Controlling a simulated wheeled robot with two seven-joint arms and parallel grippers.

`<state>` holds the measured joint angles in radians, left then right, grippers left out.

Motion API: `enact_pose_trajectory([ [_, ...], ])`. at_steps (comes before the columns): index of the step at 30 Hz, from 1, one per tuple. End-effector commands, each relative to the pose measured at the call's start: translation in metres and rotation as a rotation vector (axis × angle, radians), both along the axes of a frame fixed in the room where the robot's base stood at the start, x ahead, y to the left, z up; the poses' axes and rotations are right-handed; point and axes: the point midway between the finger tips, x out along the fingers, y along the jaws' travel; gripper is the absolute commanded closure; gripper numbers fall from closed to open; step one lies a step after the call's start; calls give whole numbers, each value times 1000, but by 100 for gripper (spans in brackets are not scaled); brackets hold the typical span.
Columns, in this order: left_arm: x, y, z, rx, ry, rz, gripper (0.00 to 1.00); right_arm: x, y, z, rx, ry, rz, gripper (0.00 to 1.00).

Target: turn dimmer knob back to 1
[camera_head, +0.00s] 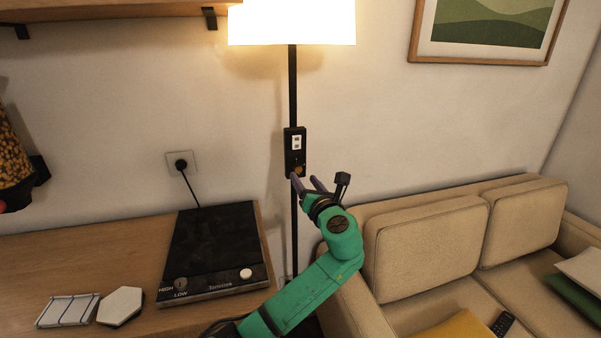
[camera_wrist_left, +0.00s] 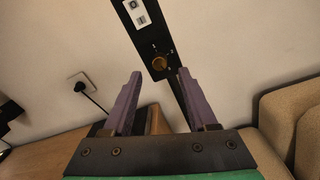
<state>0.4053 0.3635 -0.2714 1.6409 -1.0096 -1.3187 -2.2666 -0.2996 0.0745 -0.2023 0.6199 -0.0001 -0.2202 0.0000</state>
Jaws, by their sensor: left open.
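The dimmer knob (camera_wrist_left: 159,63) is a small round brass knob at the lower part of a black control box (camera_head: 294,141) on the lamp's black pole. Small marks surround it, too small to read. In the head view the knob (camera_head: 298,170) shows just above the fingertips. My left gripper (camera_head: 304,181) is open, its purple fingers pointing up at the box. In the left wrist view the knob appears between the two fingertips (camera_wrist_left: 159,74), with nothing held. I cannot tell whether the fingers touch it. The lampshade (camera_head: 291,22) glows brightly. My right gripper is not in view.
A black hob (camera_head: 214,240) sits on the wooden counter (camera_head: 110,250) at the left, beside a white hexagonal tile (camera_head: 120,305). A wall socket (camera_head: 180,163) holds a black plug. A beige sofa (camera_head: 430,250) stands close to my arm on the right.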

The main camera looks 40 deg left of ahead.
Motion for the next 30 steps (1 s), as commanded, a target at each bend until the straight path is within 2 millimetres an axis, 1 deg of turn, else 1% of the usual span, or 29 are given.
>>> enact_pose_trajectory([
  [1,6,11,2,2,-1,3,42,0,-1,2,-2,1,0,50],
  [3,14,22,1,0,0,2,42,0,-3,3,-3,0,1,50],
  [6,20,32,0,-1,0,0,42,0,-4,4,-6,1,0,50],
  [9,23,36,0,-1,-2,-1,42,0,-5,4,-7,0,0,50],
  [15,23,36,0,-3,-2,-1,42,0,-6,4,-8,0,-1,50],
  [17,23,36,0,-3,-2,-1,65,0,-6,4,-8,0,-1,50],
  [18,23,36,-1,-3,-2,-1,80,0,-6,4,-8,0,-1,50],
  [19,23,36,-1,-3,-2,-1,91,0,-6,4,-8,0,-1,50],
  [20,23,36,-1,-3,-2,-1,100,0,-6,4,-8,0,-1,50],
  [30,23,36,0,-15,-18,0,100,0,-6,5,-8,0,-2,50],
])
